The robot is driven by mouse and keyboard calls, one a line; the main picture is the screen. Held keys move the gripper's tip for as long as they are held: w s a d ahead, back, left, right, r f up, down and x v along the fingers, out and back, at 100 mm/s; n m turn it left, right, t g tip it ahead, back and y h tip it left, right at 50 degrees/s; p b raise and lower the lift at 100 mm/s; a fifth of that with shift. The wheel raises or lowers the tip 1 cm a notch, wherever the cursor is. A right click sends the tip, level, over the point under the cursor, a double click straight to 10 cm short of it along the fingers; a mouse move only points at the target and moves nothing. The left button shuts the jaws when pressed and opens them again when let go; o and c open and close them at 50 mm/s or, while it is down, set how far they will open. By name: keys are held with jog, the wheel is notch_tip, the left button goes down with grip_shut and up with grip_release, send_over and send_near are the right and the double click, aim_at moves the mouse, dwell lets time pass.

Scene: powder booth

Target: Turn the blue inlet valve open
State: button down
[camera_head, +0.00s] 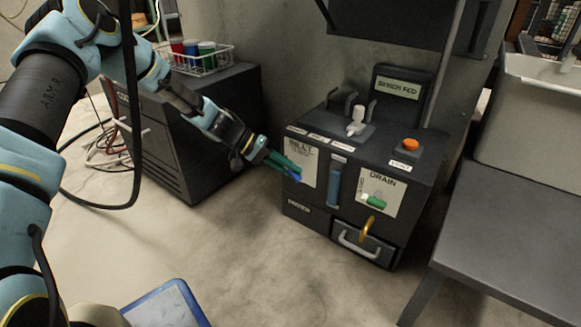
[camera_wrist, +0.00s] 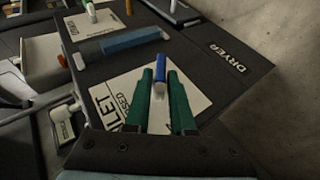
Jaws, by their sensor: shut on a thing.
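The blue inlet valve (camera_wrist: 160,61) is on the white INLET plate (camera_wrist: 115,98) on the front of the dark dryer unit. Its blue handle also shows at my fingertips in the head view (camera_head: 293,177), mostly hidden by them. My gripper (camera_wrist: 160,77), with green fingers, is shut on the valve handle, one finger on each side. A pale rounded part shows between the fingers below the blue end. In the head view my gripper (camera_head: 288,168) reaches the plate from the left. Part of the word CLOSED is readable on the plate; the exact handle angle is hard to tell.
Right of the inlet plate are a blue sight tube (camera_head: 335,182), a DRAIN plate with a green handle (camera_head: 376,201), and a yellow spout (camera_head: 368,227) above a drawer (camera_head: 361,245). An orange button (camera_head: 410,144) is on top. A grey bench (camera_head: 520,210) stands right.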

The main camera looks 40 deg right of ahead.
jog(key=g+h, duration=0.1)
jog(key=g, duration=0.1)
jog(key=n+g, duration=0.1)
jog(key=shift+w+f+g+h, duration=0.15)
jog(key=shift+f+g+h, duration=0.25)
jog(key=shift+n+g+h+b, duration=0.6)
jog(key=shift+g+h+b, duration=0.15)
jog(key=shift+g, duration=0.35)
jog(key=c, duration=0.9)
grip_release()
